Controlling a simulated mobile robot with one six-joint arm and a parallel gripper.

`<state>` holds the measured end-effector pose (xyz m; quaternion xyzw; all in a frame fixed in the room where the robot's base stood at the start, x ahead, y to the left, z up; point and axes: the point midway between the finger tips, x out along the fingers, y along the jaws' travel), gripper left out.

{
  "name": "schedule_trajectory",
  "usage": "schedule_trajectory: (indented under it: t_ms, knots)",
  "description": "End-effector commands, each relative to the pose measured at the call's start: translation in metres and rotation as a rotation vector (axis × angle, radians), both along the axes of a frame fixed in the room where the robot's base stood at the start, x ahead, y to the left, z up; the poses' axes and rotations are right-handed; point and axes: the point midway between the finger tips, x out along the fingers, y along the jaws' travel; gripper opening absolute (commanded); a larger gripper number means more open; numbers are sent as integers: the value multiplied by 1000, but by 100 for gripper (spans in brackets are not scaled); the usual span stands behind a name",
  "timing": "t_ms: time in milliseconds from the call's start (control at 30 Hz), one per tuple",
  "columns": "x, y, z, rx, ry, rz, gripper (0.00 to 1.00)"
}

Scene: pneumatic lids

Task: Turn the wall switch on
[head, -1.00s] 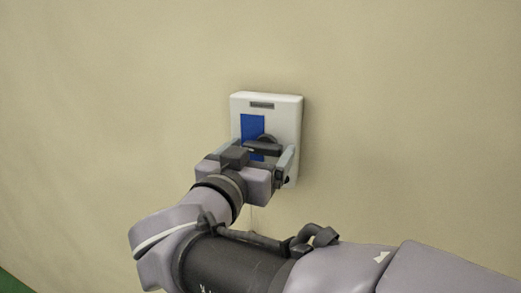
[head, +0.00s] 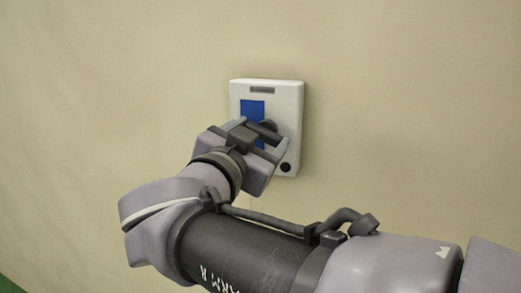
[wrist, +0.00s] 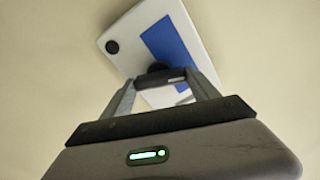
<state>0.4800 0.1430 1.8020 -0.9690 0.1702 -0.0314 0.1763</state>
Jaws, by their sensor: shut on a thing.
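The wall switch is a white box (head: 292,105) on the wall, with a blue panel (head: 252,107), a small grey label at the top and a black round spot at its lower right. In the wrist view the white box (wrist: 130,35) appears tilted. My gripper (head: 264,134) is at the front of the box, shut on the dark switch handle (wrist: 160,77), which lies crosswise between the fingers. A dark round hub (wrist: 158,67) shows behind it. In the head view my gripper is tilted and hides part of the handle and the lower panel.
The plain beige wall (head: 400,100) around the box is clear of other objects. A bit of green floor (head: 8,284) shows at the lower left corner.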

Motion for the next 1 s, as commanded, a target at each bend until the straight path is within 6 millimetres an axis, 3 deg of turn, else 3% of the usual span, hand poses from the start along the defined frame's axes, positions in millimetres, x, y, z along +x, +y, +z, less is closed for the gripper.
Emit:
schedule_trajectory:
  t_ms: [1000]
  knots:
    - [-1, -1, -3, 885, -324, 2, 29]
